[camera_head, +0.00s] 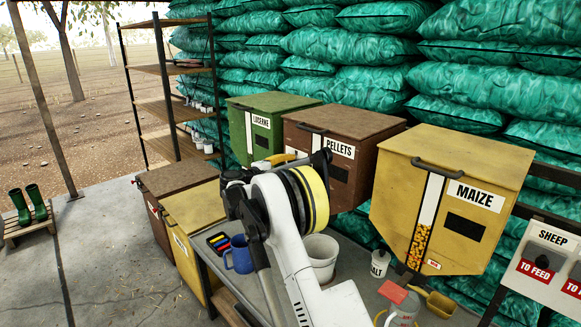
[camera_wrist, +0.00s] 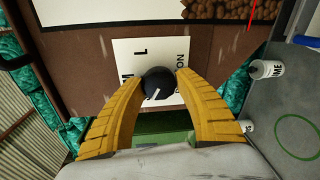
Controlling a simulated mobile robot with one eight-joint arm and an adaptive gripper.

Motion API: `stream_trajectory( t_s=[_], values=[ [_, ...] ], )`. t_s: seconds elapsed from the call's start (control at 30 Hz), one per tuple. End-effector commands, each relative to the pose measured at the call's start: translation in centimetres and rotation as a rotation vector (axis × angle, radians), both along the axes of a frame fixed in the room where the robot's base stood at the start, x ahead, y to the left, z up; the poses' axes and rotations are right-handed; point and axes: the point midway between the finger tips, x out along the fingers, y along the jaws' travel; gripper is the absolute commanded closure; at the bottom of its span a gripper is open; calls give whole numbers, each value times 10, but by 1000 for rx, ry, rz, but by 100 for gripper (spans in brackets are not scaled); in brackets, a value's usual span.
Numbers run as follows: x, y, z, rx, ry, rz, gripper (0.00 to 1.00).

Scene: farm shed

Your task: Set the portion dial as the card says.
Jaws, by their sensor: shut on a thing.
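In the wrist view, the portion dial is a round black knob (camera_wrist: 158,84) with a white pointer mark, on a white plate (camera_wrist: 126,55) fixed to a brown bin front. The plate has sideways lettering, with M and L legible and a longer word partly covered. The pointer mark slants toward the picture's lower left. My gripper (camera_wrist: 161,81) has its two yellow fingers closed on the knob from both sides. In the head view, the brown PELLETS bin (camera_head: 305,148) stands behind my arm, which hides the dial and most of the gripper. I cannot make out a card with a portion setting.
The yellow MAIZE bin (camera_head: 400,190) and green LUCERNE bin (camera_head: 240,130) flank the PELLETS bin. A SHEEP board (camera_head: 545,262) marked TO FEED is at right. A blue mug (camera_head: 238,255), pale bucket (camera_head: 320,252), white can (camera_head: 380,264) and yellow scoop (camera_head: 440,303) crowd the bench.

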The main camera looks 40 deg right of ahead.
Motion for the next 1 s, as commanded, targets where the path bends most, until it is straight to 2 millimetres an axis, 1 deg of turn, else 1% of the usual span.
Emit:
stream_trajectory(
  t_s=[0.37, 0.4, 0.43, 0.47, 0.7, 0.8, 0.87, 0.97, 1.0],
  values=[
    [1, 0, 2, -5, 5, 2, 91],
    [1, 0, 2, -5, 5, 2, 55],
    [1, 0, 2, -5, 5, 2, 45],
    [1, 0, 2, -5, 5, 2, 40],
    [1, 0, 1, -3, 4, 2, 40],
    [0, 3, 1, -3, 4, 2, 40],
    [0, 8, 2, -3, 4, 3, 40],
    [-3, 24, 4, -2, 4, 4, 40],
    [-5, 33, 4, -2, 4, 4, 40]
  ],
)
